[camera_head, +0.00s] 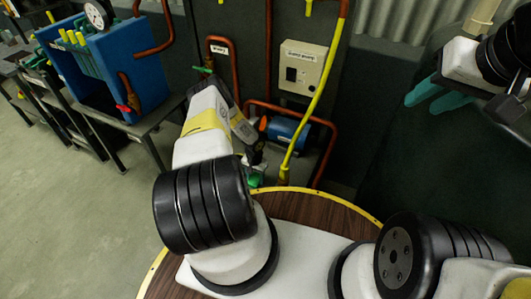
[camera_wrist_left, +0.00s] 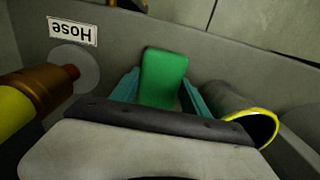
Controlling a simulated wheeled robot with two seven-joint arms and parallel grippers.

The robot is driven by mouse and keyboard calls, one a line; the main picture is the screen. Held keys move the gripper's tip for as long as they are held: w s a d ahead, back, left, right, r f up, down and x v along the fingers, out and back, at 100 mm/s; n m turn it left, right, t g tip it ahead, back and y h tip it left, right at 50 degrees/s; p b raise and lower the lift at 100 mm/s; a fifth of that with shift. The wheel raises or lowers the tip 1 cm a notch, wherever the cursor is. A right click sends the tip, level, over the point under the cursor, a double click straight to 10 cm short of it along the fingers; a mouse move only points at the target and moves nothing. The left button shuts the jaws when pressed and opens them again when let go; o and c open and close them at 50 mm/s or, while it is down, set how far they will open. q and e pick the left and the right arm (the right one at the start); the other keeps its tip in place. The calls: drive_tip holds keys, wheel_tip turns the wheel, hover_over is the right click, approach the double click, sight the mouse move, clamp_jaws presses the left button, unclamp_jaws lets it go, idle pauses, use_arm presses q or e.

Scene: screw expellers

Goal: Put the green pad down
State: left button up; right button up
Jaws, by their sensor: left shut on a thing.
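The green pad (camera_wrist_left: 163,78) is a bright green block with rounded corners, in the middle of the left wrist view. My left gripper (camera_wrist_left: 160,92) has its teal fingers on either side of the pad and is shut on it. In the head view a small green patch (camera_head: 255,180) shows below the end of my left arm; I cannot tell for sure that it is the pad. My right gripper (camera_head: 436,96) is at the upper right of the head view, with its two teal fingers apart and nothing visible between them.
A grey panel with a "Hose" label (camera_wrist_left: 72,31) lies ahead of the left gripper. A yellow hose with a brass end (camera_wrist_left: 40,88) is at left, a dark yellow-rimmed cylinder (camera_wrist_left: 262,122) at right. A blue motor (camera_head: 287,131) and copper pipes stand behind. A blue rack (camera_head: 135,75) is at left.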

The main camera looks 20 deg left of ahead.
sight(255, 178)
use_arm(q)
drive_tip(key=o, duration=1.4)
drive_tip(key=shift+f, duration=0.15)
